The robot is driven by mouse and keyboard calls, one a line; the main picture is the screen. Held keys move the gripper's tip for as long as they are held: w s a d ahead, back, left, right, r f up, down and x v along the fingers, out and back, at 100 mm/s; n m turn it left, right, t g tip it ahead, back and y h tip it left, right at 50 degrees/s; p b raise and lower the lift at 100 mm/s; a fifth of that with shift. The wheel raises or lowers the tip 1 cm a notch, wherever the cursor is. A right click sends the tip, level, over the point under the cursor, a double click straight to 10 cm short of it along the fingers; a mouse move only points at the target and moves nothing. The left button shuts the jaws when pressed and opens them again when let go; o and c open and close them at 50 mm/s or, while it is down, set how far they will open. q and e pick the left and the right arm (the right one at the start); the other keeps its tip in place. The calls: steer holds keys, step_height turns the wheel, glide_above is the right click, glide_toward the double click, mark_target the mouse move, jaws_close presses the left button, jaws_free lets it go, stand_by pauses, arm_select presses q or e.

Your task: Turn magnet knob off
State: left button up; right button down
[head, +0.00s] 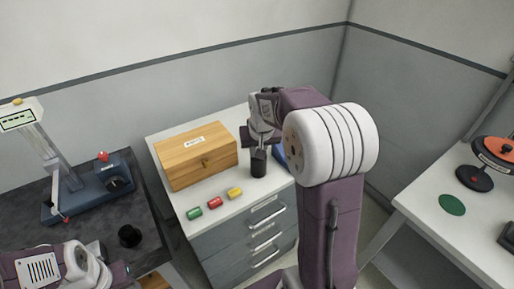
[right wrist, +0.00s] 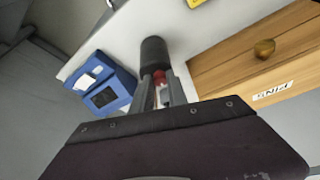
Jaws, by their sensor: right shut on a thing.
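My right gripper (head: 262,138) is over the grey drawer cabinet, pointing down. It is shut on a small piece with a red part (right wrist: 160,77), seen between its fingers in the right wrist view. A black cylinder (head: 258,163) is at the fingertips, below the gripper; it also shows in the right wrist view (right wrist: 153,50). I cannot tell whether the red part is the magnet knob; no knob marking is readable. Part of my left arm shows at the bottom left; its fingers are not visible.
A wooden box (head: 195,158) labelled PINS stands left of the gripper. A blue device (right wrist: 103,82) is on the other side. Green (head: 194,213), red (head: 215,202) and yellow (head: 235,193) pieces lie in front of the box. A dark bench with a press (head: 88,192) is left.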

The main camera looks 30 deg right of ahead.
steer(key=c, duration=1.3)
jaws_free()
steer(key=p+v, duration=0.1)
steer(key=v, duration=0.8)
